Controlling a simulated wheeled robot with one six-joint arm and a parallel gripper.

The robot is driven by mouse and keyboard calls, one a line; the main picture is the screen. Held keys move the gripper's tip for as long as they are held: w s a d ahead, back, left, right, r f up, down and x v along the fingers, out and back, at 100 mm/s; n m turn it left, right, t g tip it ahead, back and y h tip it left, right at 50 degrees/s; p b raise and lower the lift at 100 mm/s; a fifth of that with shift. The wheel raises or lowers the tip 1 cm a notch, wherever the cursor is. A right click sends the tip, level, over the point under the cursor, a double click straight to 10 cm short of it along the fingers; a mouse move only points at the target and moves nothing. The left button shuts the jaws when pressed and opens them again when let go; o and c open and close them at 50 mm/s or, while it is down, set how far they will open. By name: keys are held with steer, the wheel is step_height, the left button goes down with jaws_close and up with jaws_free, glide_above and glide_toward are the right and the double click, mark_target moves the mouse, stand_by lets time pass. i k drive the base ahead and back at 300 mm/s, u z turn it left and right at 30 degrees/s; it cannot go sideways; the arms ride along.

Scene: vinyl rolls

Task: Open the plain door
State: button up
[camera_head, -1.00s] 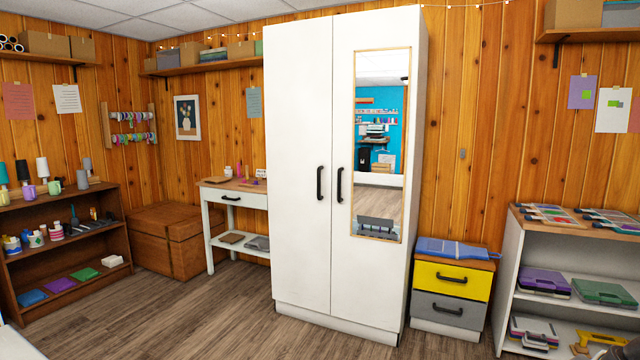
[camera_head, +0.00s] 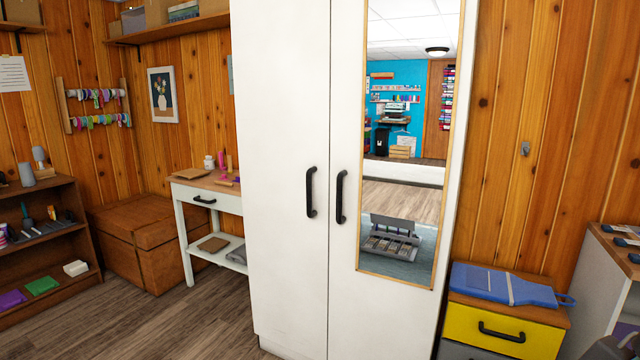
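A tall white wardrobe stands in the middle of the head view with two doors, both shut. The plain door (camera_head: 275,245) is the left one, all white, with a black vertical handle (camera_head: 311,192) near its right edge. The other door (camera_head: 345,280) has a framed mirror (camera_head: 405,190) and its own black handle (camera_head: 342,197) near the seam. The two handles are close side by side. My gripper is not in view. A dark grey shape at the bottom right corner cannot be made out clearly.
Left of the wardrobe is a small white table (camera_head: 215,200) with a drawer, then a wooden chest (camera_head: 150,245) and a dark shelf (camera_head: 45,240). A yellow drawer unit (camera_head: 490,330) stands close on the right, with a blue board (camera_head: 510,285) on top. The wooden floor (camera_head: 190,320) at front left is clear.

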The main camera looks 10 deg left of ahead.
mark_target(281, 49)
steer(key=i, duration=1.45)
steer(key=u, duration=2.85)
steer(key=i, duration=1.5)
steer(key=z, duration=3.3)
